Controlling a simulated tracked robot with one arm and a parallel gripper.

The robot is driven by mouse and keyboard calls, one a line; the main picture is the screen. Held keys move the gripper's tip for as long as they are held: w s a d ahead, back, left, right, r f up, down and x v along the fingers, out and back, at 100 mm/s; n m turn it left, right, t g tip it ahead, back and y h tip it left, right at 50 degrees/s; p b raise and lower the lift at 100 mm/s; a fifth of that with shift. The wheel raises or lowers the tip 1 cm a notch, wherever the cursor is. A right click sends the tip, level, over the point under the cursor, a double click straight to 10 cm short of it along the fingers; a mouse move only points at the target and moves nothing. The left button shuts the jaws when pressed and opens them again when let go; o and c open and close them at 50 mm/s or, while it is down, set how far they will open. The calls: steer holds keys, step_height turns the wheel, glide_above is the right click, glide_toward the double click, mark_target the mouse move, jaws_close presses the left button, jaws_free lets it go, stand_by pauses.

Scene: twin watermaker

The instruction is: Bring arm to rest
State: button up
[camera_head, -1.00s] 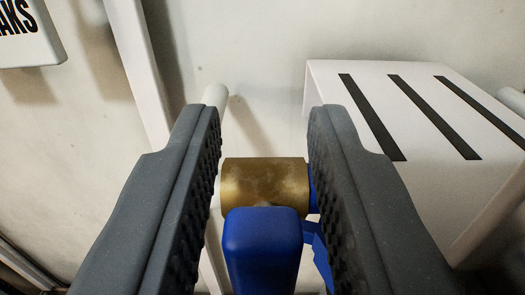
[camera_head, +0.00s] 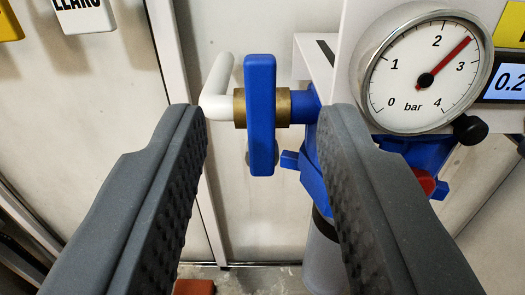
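My gripper (camera_head: 264,118) is open, with its two dark grey padded fingers apart and nothing between the pads. Beyond the fingertips, a valve with a blue handle (camera_head: 261,115) shows in the gap. The handle stands upright across the brass valve body (camera_head: 239,108). A white pipe elbow (camera_head: 216,90) joins the brass on the left, and a blue fitting (camera_head: 303,106) joins it on the right. The fingers do not appear to touch the handle.
A round pressure gauge (camera_head: 424,70) marked in bar stands close at the upper right, its red needle between 2 and 3. Beside it is a digital display (camera_head: 507,83). A blue housing with a red part (camera_head: 423,183) sits below. A white frame post (camera_head: 183,110) runs down the left.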

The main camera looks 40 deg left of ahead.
stand_by(0.4)
steer(key=s+d+r+m+t+h+b, duration=0.1)
steer(key=d+r+m+h+b, duration=0.2)
steer(key=d+r+h, duration=0.95)
steer(key=s+d+r+m+y+b, duration=0.1)
steer(key=s+d+r+m, duration=0.1)
steer(key=s+r, duration=0.8)
steer(key=s+d+r+m+y, duration=0.1)
steer(key=s+d+r, duration=0.2)
steer(key=s+r, duration=0.7)
step_height(320, 180, up, 4)
steer(key=shift+f+m+b, duration=0.1)
steer(key=shift+m+b, duration=0.3)
